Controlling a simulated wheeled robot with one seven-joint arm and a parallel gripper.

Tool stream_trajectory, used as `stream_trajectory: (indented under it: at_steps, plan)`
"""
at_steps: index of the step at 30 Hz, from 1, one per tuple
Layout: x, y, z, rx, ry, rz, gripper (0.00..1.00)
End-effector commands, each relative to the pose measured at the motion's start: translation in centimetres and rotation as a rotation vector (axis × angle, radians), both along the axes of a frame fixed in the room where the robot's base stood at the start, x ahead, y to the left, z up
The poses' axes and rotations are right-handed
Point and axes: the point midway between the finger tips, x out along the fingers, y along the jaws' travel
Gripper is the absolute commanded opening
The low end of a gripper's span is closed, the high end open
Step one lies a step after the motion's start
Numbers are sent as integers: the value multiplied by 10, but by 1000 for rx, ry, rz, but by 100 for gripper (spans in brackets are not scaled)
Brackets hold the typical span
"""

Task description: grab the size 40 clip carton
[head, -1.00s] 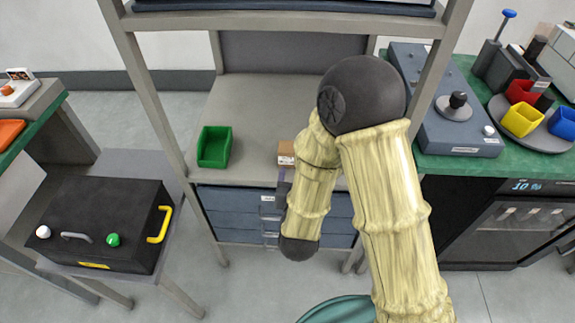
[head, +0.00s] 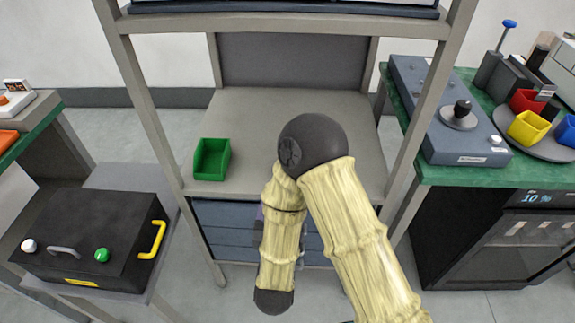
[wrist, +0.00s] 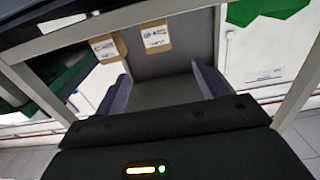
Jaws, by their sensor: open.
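Two small brown cartons with white labels show in the wrist view, a left carton (wrist: 106,47) and a right carton (wrist: 156,36). The print on both labels is too small to read surely, so I cannot tell which is size 40. My gripper (wrist: 160,74) is open, with its two grey-purple fingers spread apart and nothing between them. Both cartons lie beyond the fingertips, apart from them. In the head view my arm covers the cartons and nearly all of my gripper.
A green bin (head: 212,159) stands on the left of the grey shelf (head: 250,110). Rack posts rise on both sides. Blue drawers (head: 225,225) sit below the shelf. A black case (head: 90,235) is at the left, and a green-topped bench (head: 440,172) with equipment is at the right.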

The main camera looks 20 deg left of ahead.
Motion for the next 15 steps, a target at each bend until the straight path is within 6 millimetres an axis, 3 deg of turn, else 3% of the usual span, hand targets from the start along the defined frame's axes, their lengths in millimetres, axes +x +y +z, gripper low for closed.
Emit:
stream_trajectory:
  at_steps: [15]
  plan:
    - [86,19,1,3,-3,-5,73]
